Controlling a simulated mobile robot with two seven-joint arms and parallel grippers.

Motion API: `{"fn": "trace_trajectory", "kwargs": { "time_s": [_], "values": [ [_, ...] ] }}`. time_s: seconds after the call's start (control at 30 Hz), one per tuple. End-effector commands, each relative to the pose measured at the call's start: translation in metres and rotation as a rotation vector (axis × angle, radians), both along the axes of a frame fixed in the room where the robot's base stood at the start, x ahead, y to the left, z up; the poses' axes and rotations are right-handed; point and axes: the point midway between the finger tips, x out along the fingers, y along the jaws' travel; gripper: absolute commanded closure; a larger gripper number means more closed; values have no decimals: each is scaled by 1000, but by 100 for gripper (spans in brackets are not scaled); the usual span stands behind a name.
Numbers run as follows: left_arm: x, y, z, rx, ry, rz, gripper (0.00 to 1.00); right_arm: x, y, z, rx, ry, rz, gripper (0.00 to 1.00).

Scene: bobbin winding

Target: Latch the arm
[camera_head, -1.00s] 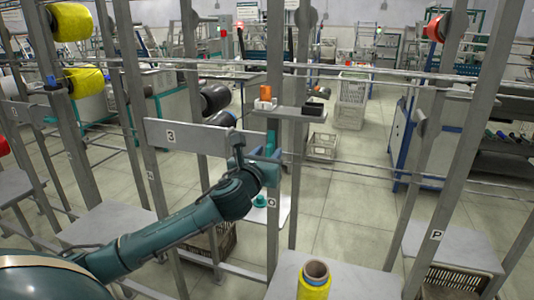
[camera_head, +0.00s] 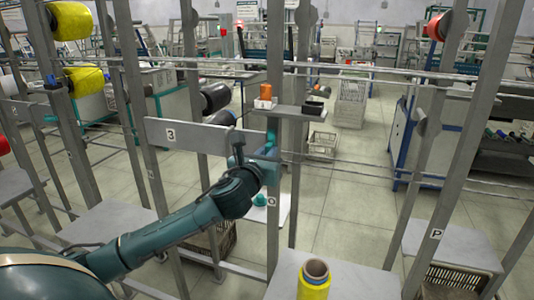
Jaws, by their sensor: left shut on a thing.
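My left gripper (camera_head: 240,152) is small and partly hidden by my wrist, just in front of the right end of the grey plate marked 3 (camera_head: 185,135). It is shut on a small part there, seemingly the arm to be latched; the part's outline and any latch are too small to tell. My right gripper is not in view.
A small shelf (camera_head: 290,111) with an orange-topped item (camera_head: 265,95) and a black item (camera_head: 314,107) sits just above my gripper. Grey posts and thin rails cross the view. A yellow bobbin (camera_head: 314,282) stands at the bottom. Open floor (camera_head: 345,210) lies behind.

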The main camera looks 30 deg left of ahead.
Motion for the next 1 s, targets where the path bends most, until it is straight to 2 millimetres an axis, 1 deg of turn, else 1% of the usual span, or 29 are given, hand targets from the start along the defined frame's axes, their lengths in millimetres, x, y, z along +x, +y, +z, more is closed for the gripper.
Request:
{"fn": "trace_trajectory", "kwargs": {
  "time_s": [0.17,0.37,1.0],
  "values": [
    [0,1,1,-55,-13,-1,100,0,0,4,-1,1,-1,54],
    [-1,2,1,-186,-43,1,100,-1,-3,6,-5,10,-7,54],
    [-2,9,-4,-773,-185,1,100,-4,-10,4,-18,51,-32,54]
  ]
}}
